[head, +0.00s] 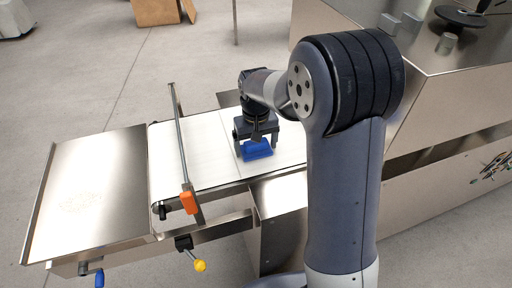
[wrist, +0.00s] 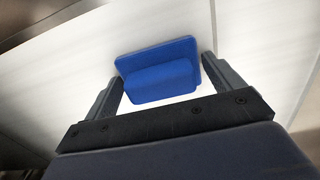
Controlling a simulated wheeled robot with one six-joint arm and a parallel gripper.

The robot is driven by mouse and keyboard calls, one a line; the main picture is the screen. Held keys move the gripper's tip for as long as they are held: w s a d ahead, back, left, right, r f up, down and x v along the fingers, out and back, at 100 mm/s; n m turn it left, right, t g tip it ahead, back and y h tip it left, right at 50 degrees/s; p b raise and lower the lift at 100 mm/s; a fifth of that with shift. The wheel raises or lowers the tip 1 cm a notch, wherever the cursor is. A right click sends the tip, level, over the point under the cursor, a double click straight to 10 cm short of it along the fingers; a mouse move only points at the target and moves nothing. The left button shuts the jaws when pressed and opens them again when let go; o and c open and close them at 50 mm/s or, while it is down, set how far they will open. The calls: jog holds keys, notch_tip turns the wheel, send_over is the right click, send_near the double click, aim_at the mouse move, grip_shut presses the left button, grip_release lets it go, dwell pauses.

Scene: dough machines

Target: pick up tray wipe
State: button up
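The tray wipe is a blue block with a flat base and a raised grip (wrist: 160,74). In the head view the blue wipe (head: 257,150) lies on the white belt, just below my gripper (head: 257,140). In the wrist view my gripper (wrist: 160,80) is open, with one finger on each side of the wipe. Small gaps show between the fingers and the raised grip, while the right finger comes close to the base's edge. I cannot tell whether the fingertips touch the belt.
The white belt (head: 190,165) runs between a steel tray (head: 95,190) at left and a large steel machine (head: 420,80) at right. A metal bar with an orange end (head: 188,202) crosses above the belt. A yellow knob (head: 200,266) sticks out in front.

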jog(key=c, duration=0.6)
jog(key=shift+r, duration=0.15)
notch_tip(320, 180, up, 10)
jog(key=shift+f, duration=0.1)
jog(key=o, duration=0.3)
jog(key=shift+c, duration=1.1)
jog(key=shift+s, duration=0.1)
